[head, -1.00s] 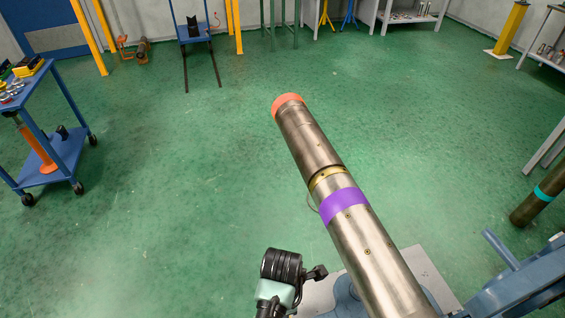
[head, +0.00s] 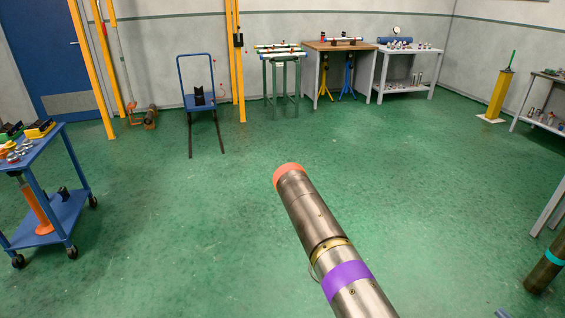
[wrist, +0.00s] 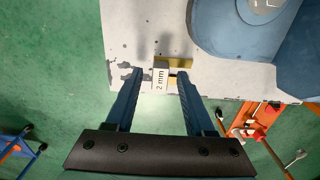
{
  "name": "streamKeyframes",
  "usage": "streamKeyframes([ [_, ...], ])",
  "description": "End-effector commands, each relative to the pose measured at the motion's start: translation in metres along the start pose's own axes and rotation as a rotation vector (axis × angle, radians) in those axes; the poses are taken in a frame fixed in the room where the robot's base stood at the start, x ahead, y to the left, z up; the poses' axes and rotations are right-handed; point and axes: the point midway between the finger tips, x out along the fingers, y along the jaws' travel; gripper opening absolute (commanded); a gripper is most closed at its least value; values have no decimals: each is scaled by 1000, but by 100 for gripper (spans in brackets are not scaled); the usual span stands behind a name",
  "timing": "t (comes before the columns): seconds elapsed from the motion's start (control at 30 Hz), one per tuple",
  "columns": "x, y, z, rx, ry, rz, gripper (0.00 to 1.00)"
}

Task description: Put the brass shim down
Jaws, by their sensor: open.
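In the wrist view, the brass shim (wrist: 181,63) shows as a small brass-coloured piece beside a pale block marked "2 mm" (wrist: 160,77). It appears to lie on a worn grey plate (wrist: 120,25), near the plate's edge. My gripper (wrist: 158,73) is open, with one blue finger on each side of the marked block. The right fingertip is close to the brass piece; whether it touches cannot be told. The head view does not show my gripper or the shim.
In the wrist view, a blue rounded base (wrist: 225,35) stands on the plate at the right. In the head view, a steel pipe (head: 312,215) with an orange end and purple band juts over open green floor. A blue cart (head: 60,205) stands left; benches (head: 333,47) stand at the back.

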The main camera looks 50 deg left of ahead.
Motion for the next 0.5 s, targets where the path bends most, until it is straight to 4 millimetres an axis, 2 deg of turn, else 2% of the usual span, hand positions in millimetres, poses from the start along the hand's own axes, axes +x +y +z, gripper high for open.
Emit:
streamKeyframes([
  [0.17,-7,0,0,0,-1,2,54],
  [0.23,-16,1,1,0,-1,2,54],
  [0.5,-73,1,1,1,-2,4,54],
])
